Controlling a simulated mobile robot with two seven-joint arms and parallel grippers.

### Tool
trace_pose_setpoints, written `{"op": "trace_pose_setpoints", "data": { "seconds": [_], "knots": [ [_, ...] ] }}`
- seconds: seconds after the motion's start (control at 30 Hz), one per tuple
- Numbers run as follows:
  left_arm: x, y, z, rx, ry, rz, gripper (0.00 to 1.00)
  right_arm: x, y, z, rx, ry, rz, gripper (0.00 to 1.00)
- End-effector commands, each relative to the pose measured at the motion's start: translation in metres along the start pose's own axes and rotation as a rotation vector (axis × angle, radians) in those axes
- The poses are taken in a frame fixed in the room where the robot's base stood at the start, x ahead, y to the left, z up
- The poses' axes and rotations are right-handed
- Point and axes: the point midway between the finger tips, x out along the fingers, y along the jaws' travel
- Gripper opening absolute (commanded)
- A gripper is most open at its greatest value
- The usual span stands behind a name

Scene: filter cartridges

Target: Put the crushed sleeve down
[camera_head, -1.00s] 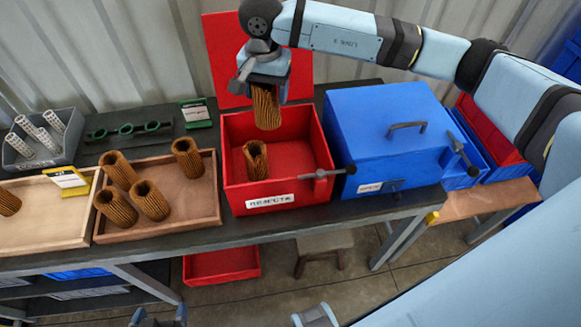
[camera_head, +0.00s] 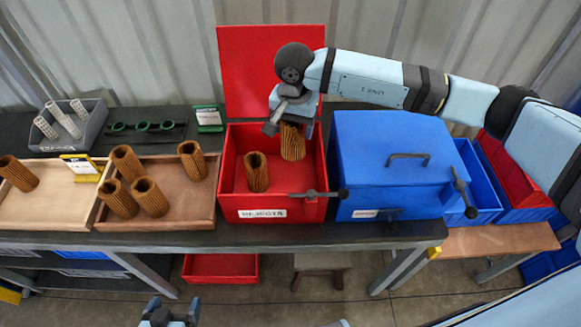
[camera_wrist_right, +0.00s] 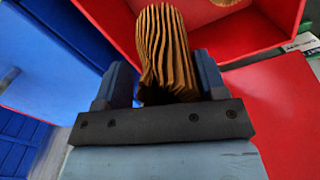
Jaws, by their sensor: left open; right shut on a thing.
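My right gripper (camera_head: 290,118) is shut on a brown pleated sleeve (camera_head: 292,146), held upright inside the open red box (camera_head: 229,190), toward its back right. In the right wrist view the sleeve (camera_wrist_right: 166,42) sits between the blue fingers, and its pleats look bent and dented near the jaws. I cannot tell whether its lower end touches the box floor. A second brown sleeve (camera_head: 257,172) stands in the same box, to the left and nearer the front. My left gripper (camera_head: 168,314) is open and empty at the bottom edge, away from the table.
The red lid (camera_head: 270,65) stands open behind the box. A closed blue box (camera_head: 390,150) is close on the right. On the left, a brown tray (camera_head: 190,215) holds several sleeves, beside a paler tray (camera_head: 55,213). Handles (camera_head: 318,194) stick out at the red box's front.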

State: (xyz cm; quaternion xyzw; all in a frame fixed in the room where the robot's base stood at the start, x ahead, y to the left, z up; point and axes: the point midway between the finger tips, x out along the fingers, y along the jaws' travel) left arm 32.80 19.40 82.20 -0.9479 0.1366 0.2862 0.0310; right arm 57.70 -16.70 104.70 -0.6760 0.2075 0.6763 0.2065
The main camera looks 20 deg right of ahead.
Motion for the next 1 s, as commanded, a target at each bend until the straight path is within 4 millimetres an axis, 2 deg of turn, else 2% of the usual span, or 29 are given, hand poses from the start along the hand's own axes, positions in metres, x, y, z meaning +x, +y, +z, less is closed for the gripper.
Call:
{"op": "trace_pose_setpoints", "data": {
  "seconds": [0.2, 0.33, 0.63, 0.83, 1.0],
  "knots": [
    [-0.006, 0.000, -0.010, 0.000, 0.001, -0.001, 0.90, 0.059, 0.000, 0.001, 0.002, -0.003, 0.002, 0.42],
    [-0.008, 0.000, -0.013, 0.000, 0.002, -0.001, 0.90, 0.085, 0.000, 0.001, 0.001, -0.002, 0.002, 0.42],
    [-0.010, 0.000, -0.016, 0.000, 0.002, -0.001, 0.90, 0.111, 0.000, 0.000, 0.000, -0.001, 0.000, 0.42],
    [-0.012, 0.000, -0.019, 0.000, 0.002, 0.000, 0.90, 0.141, 0.000, 0.001, 0.001, -0.002, 0.001, 0.42],
    [-0.012, 0.000, -0.019, 0.000, 0.002, 0.000, 0.90, 0.145, 0.000, 0.000, 0.000, 0.001, -0.002, 0.42]
  ]
}}
